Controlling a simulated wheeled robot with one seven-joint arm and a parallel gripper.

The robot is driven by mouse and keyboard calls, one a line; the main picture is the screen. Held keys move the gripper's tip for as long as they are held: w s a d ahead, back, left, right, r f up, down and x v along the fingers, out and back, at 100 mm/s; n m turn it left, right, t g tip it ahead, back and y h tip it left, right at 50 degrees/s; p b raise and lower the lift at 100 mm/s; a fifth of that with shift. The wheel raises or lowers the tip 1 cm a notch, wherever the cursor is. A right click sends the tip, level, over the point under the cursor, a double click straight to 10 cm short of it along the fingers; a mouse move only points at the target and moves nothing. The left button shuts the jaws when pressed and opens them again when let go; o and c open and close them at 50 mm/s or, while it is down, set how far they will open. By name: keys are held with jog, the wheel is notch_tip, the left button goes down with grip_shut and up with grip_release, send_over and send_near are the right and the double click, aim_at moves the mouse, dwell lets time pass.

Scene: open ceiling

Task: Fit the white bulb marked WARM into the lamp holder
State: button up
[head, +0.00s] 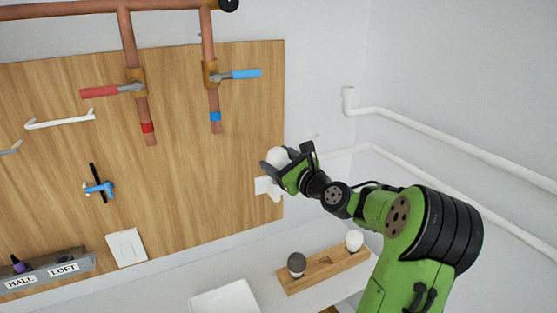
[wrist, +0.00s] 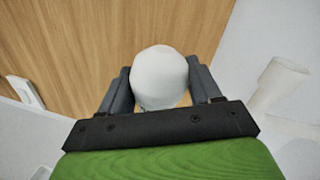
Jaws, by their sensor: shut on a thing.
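My gripper (head: 279,170) is shut on a white bulb (head: 278,156), held in front of the right edge of the wooden board. In the wrist view the round white bulb (wrist: 159,76) sits between the two dark fingers of my gripper (wrist: 160,85). No marking can be read on it. A white fitting (head: 268,187), apparently the lamp holder, shows just below my gripper at the board's right edge, partly hidden by it. I cannot tell whether bulb and fitting touch. A pale cylindrical shape (wrist: 280,85) shows at the right of the wrist view; I cannot tell what it is.
A wooden tray (head: 325,269) below holds a dark grey bulb (head: 296,264) and another white bulb (head: 354,241). The wooden board (head: 190,170) carries copper pipes with a red valve handle (head: 105,91) and a blue one (head: 245,74). White pipes (head: 450,147) run along the right wall.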

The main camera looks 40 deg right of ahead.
jog(key=shift+f+b, duration=0.4)
jog(key=shift+f, duration=0.45)
jog(key=o, duration=1.1)
jog(key=s, duration=0.5)
jog(key=s+a, duration=0.1)
jog(key=s, duration=0.9)
jog(key=shift+s+a+f, duration=0.1)
jog(key=shift+s+a, duration=0.15)
jog(key=shift+s, duration=0.15)
jog(key=shift+w, duration=0.1)
